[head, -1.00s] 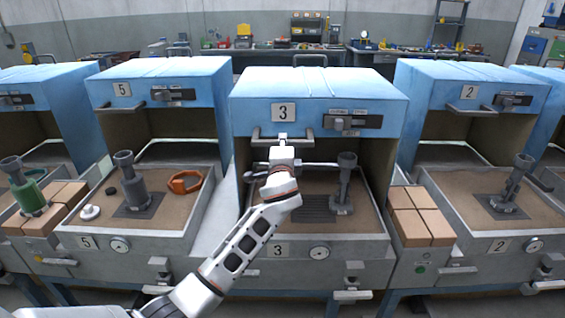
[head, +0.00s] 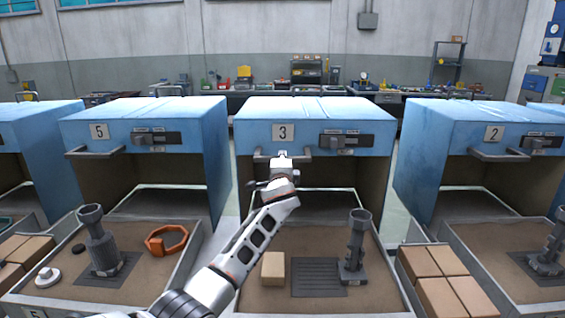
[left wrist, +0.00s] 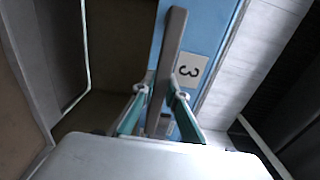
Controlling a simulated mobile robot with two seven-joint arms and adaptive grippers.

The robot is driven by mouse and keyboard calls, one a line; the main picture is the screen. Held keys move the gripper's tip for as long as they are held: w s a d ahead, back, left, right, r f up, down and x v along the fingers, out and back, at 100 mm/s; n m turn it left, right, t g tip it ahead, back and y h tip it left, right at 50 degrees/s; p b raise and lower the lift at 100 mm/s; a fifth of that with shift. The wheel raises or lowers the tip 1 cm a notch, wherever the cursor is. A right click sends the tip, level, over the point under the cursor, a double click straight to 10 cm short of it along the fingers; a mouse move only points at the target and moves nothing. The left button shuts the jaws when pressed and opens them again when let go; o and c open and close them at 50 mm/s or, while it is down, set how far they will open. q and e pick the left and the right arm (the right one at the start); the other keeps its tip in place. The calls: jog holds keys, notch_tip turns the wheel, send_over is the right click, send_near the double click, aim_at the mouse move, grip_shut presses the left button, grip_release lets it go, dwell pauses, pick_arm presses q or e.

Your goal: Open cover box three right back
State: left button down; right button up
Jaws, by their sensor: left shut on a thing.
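The blue cover of box three (head: 360,115) carries a white "3" plate (head: 283,132) and a grey bar handle (head: 301,153). My left gripper (head: 281,158) reaches up to this handle. In the left wrist view the handle (left wrist: 172,50) runs between the fingers of the left gripper (left wrist: 160,93), which are shut on it, beside the "3" plate (left wrist: 189,70). The cover stands behind the sand tray of box three (head: 385,292), which is uncovered at the front. My right gripper is not in view.
The tray holds a tan block (head: 273,268), a dark grate (head: 318,278) and a grey post fixture (head: 355,250). Box five (head: 85,110) stands to the left, box two (head: 470,115) to the right. Stacked bricks (head: 440,280) sit between trays three and two.

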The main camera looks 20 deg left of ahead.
pick_arm(q)
jog(key=shift+w+a, duration=0.1)
jog(key=shift+w, duration=0.2)
jog(key=c, duration=2)
grip_release()
jog(key=v, duration=1.2)
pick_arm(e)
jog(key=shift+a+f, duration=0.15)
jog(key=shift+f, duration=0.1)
